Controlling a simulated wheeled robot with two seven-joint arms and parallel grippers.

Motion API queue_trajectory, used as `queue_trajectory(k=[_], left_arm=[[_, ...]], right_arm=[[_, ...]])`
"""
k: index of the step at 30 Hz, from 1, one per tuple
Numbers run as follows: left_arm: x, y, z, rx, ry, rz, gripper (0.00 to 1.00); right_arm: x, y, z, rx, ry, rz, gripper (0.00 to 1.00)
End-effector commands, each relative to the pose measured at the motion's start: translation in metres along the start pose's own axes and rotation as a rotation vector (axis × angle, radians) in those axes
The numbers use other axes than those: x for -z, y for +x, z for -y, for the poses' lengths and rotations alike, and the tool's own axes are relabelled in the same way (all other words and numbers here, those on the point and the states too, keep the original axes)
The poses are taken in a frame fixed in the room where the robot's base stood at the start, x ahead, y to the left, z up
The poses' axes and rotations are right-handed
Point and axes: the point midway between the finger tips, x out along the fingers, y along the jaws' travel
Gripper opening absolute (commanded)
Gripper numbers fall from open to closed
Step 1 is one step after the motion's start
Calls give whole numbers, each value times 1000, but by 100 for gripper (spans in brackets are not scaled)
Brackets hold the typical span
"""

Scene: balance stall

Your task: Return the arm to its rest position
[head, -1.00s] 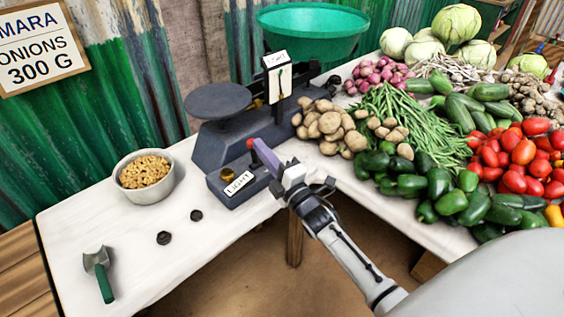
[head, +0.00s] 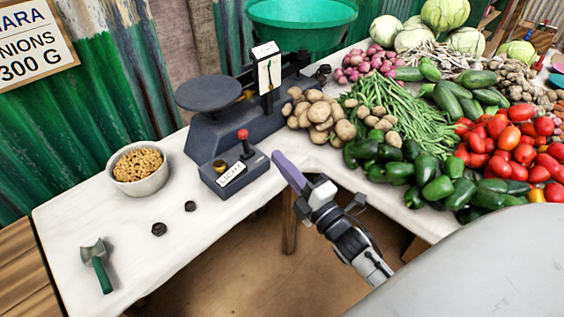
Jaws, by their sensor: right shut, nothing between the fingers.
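My right arm comes in from the lower right, with its right gripper (head: 281,160) shut and empty. Its purple fingers point up and left. They are apart from the grey control box (head: 236,174), just right of its red-knobbed lever (head: 243,141), over the table's front edge. The lever stands upright. A "LIGHT" label (head: 231,175) is on the box's front. My left gripper is not in view.
The balance (head: 238,122) has a dark plate (head: 208,93) and a green basin (head: 302,25). Potatoes (head: 318,112) and other vegetables crowd the right. The table's front left is mostly clear.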

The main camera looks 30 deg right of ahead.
Motion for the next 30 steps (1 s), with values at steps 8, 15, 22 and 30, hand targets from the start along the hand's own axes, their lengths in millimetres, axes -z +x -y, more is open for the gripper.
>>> queue_trajectory(k=[8,15,22,30], left_arm=[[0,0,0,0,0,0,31],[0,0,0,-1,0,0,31],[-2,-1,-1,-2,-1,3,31],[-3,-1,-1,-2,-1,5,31]], right_arm=[[0,0,1,1,2,0,0],[22,-42,63,227,365,53,0],[82,-154,159,641,1025,315,0],[130,-244,197,883,1392,602,0]])
